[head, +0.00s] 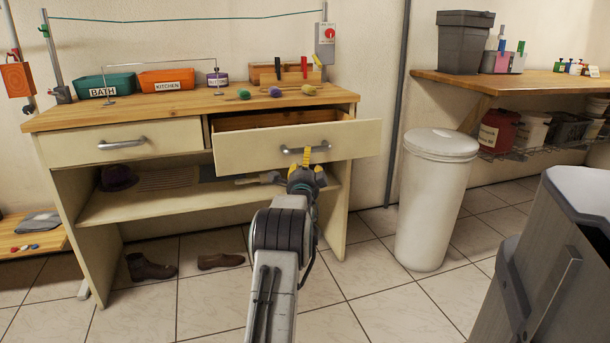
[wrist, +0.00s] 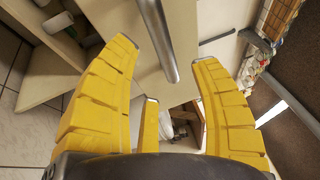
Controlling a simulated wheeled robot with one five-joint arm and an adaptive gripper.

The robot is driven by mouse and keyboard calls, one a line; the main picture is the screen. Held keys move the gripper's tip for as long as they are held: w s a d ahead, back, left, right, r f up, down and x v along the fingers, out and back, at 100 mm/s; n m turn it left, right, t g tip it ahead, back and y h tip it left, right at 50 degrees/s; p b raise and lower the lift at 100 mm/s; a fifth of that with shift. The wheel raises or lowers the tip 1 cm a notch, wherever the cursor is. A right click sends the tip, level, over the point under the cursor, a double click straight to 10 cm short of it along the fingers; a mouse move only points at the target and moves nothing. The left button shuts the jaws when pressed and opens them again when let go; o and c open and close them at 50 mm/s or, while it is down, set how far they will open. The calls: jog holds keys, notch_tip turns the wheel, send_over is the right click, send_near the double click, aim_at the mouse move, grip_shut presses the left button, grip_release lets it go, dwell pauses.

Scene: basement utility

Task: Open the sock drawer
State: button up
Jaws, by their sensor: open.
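The bench has two cream drawers. The right drawer (head: 245,153) is pulled well out, with its wooden inside showing at the top; its contents are hidden by its front. The left drawer (head: 75,147) is shut. Neither shows a readable label naming socks. My gripper (head: 308,156) is at the right drawer's bar handle (head: 286,150). In the wrist view its yellow fingers are spread open, with the grey handle (wrist: 160,38) running between and just beyond their tips. I cannot tell whether a finger touches it.
The bench top (head: 190,103) holds labelled bins, including a green one (head: 105,86) and an orange one (head: 167,80). A white lidded bin (head: 435,205) stands right of the bench. A grey bin (head: 555,260) is close at the right. Shoes lie beneath the bench.

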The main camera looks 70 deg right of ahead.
jog(key=shift+v, duration=2.8)
